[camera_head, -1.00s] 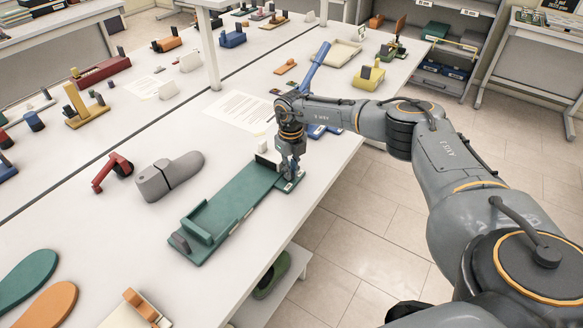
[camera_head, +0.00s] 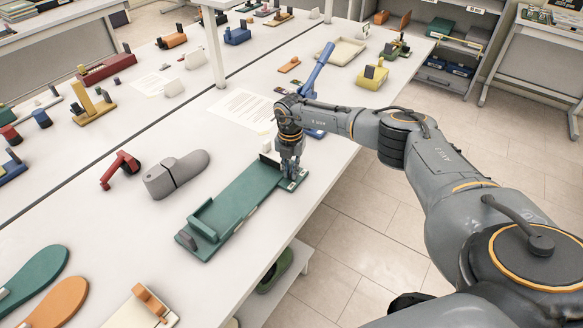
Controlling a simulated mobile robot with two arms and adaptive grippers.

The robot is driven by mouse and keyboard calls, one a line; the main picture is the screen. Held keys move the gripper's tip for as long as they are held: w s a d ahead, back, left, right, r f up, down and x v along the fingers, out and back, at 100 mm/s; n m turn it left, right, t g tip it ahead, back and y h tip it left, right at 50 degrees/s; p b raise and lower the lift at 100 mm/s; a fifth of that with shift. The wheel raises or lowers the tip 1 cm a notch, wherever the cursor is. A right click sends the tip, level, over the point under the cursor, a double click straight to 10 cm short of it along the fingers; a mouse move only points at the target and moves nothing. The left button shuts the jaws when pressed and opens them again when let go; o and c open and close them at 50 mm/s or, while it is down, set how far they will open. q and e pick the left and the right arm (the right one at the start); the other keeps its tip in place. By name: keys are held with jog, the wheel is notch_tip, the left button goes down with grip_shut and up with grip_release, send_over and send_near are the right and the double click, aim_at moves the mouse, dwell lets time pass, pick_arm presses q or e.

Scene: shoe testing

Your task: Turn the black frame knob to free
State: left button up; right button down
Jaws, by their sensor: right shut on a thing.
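A green frame (camera_head: 235,201) lies on the white table, with a raised green block and a dark grey piece at its near end. My right gripper (camera_head: 291,175) points down at the far end of this frame and is shut on a small part there, over a green plate with a pale label. The gripped part is mostly hidden by the fingers; it is likely the frame knob, but its setting cannot be read. My left gripper is not in view.
A grey shoe form (camera_head: 177,174) and a red clamp-like piece (camera_head: 121,170) lie left of the frame. A blue-handled tool (camera_head: 318,70) and a paper sheet (camera_head: 243,109) are beyond it. The table's edge runs close on the right.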

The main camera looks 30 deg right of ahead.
jog(key=shift+w+a+m+p, duration=0.15)
jog(key=shift+m+p, duration=0.3)
jog(key=shift+m, duration=1.25)
jog(key=c, duration=1.4)
grip_release()
